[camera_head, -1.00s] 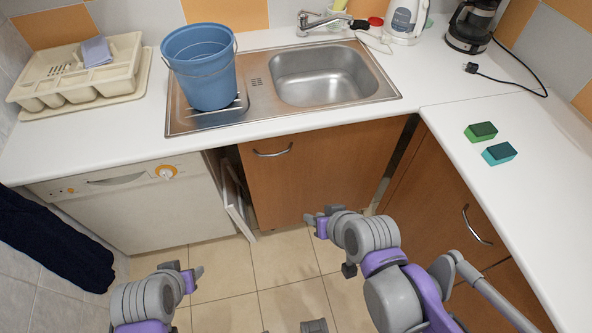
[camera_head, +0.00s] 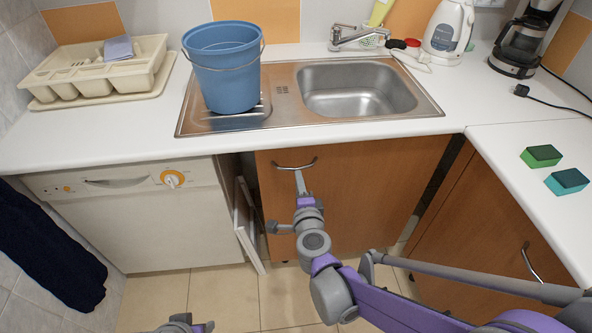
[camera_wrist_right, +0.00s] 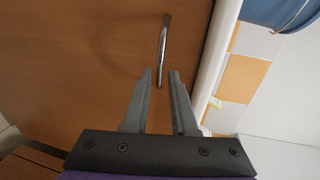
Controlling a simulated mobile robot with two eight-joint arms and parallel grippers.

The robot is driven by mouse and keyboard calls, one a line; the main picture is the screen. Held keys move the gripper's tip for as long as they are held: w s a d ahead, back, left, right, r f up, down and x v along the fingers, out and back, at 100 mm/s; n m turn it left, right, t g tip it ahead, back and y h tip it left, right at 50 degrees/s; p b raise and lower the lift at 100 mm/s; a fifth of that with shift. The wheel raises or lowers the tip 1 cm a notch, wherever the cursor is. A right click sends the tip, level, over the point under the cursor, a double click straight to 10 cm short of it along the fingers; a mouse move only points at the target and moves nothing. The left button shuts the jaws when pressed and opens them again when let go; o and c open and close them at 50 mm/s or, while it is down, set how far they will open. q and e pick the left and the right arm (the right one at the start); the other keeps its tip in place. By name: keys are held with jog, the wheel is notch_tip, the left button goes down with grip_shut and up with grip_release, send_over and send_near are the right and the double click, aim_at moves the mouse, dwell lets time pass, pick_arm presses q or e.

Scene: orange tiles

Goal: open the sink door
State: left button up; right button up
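The sink door (camera_head: 370,190) is a brown wooden panel under the sink and looks closed. Its curved metal handle (camera_head: 281,167) is near the top left of the door. My right gripper (camera_head: 299,177) is raised in front of the door, with its fingertips at the handle's right part. In the right wrist view the gripper (camera_wrist_right: 160,80) is open, and one end of the handle (camera_wrist_right: 164,45) appears between the two fingers, with a gap on each side. Contact cannot be told. My left gripper (camera_head: 200,327) is at the bottom edge, mostly cut off.
A blue bucket (camera_head: 222,75) stands on the sink's drainboard (camera_head: 195,122). A white dishwasher (camera_head: 130,225) is left of the door, with a narrow gap and a leaning white panel (camera_head: 247,220) between. A side cabinet (camera_head: 455,215) stands at right. The tiled floor (camera_head: 285,295) is clear.

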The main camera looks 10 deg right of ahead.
aim_at(296, 169)
jog(key=w, duration=0.3)
jog(key=w+f, duration=0.1)
jog(key=w, duration=0.2)
jog(key=shift+w+f, duration=0.15)
jog(key=shift+w, duration=0.1)
grip_shut()
dwell(1.2)
